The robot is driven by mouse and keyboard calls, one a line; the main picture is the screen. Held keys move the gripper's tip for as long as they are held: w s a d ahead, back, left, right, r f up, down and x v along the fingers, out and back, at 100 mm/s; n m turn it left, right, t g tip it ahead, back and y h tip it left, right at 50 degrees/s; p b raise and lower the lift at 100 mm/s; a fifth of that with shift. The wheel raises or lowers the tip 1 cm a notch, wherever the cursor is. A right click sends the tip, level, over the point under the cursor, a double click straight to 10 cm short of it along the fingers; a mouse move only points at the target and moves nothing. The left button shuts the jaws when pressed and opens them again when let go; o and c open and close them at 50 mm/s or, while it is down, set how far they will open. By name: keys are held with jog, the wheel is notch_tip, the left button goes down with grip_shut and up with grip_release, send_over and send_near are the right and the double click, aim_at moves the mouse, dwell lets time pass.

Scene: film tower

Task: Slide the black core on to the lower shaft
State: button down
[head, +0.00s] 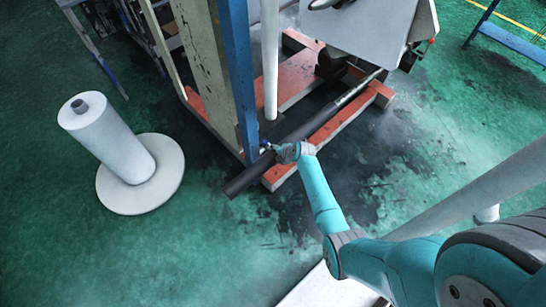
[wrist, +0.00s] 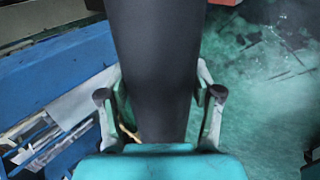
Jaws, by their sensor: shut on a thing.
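The black core (head: 310,125) is a long dark tube slanting from lower left to upper right, low over the orange base of the machine. My gripper (head: 272,151) is shut on it nearer its lower-left end. In the wrist view the core (wrist: 155,60) runs between the two fingers (wrist: 160,100), one on each side. The lower shaft (head: 360,86) is a thin metallic rod at the upper right, in line with the core. The core's far end meets or surrounds the shaft; how far they overlap is hidden. The core's near end sticks out past the base.
A blue and cream post (head: 240,80) stands right beside my gripper. A pale vertical tube (head: 270,60) hangs above the core. Orange base beams (head: 325,137) lie below. A white roll (head: 110,140) stands on a round plate (head: 165,185) at left. Green floor is clear in front.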

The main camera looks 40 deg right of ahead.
aim_at(304, 133)
jog(key=shift+w+d, duration=0.2)
jog(key=shift+d, duration=3.7)
jog(key=shift+w+d, duration=0.15)
jog(key=shift+d, duration=3.8)
